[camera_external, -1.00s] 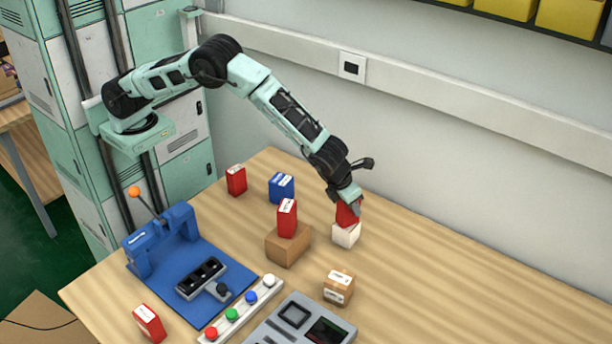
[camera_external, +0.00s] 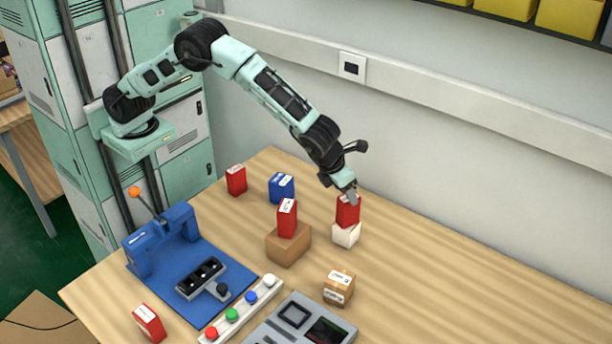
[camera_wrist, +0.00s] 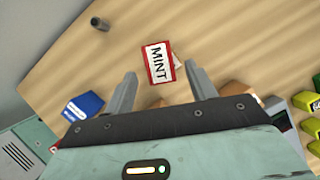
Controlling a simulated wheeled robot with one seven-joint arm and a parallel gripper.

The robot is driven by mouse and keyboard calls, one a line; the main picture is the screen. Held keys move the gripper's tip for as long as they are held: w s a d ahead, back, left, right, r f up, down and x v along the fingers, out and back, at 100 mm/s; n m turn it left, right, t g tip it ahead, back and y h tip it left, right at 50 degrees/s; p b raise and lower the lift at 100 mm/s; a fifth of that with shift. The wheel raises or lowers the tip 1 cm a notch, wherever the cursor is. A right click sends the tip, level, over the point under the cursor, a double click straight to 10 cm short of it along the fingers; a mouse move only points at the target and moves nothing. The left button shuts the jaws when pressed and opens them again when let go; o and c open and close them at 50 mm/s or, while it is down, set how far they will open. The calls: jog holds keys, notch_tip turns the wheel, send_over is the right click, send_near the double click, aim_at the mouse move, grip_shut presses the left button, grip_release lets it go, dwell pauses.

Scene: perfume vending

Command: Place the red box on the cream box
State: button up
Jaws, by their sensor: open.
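A red box (camera_external: 347,212) stands on the small cream box (camera_external: 346,235) toward the back of the table, right of the brown block. In the wrist view the red box (camera_wrist: 159,63) shows its white top label reading "MINT", ahead of the fingertips.
Another red box (camera_external: 287,218) stands on a brown block (camera_external: 288,246). A red box (camera_external: 236,180) and a blue box (camera_external: 281,188) stand at the back left. A small brown box (camera_external: 339,287) stands in front. The table's right side is clear.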

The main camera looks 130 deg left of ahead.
jog(key=w+v, duration=0.1)
jog(key=v, duration=0.4)
jog(key=s+a+r+n+g, duration=0.1)
jog(key=s+a+r+n, duration=0.1)
jog(key=s+n, duration=0.55)
jog(key=s+a+r+n+h, duration=0.15)
jog(key=s+n, duration=0.25)
jog(key=s, duration=0.6)
jog(key=s+a+r+n+g+y, duration=0.1)
jog(key=s+a+r+n, duration=0.15)
jog(key=s+n, duration=0.45)
jog(key=s+d+f+n+h, duration=0.1)
jog(key=s+d+n, duration=0.2)
jog(key=s+n, duration=0.3)
jog(key=s+d+f+n+h, duration=0.1)
jog(key=s+n, duration=0.5)
jog(key=s, duration=0.9)
jog(key=shift+d+h+b, duration=0.4)
jog(key=shift+d+h, duration=0.05)
jog(key=shift+d, duration=0.7)
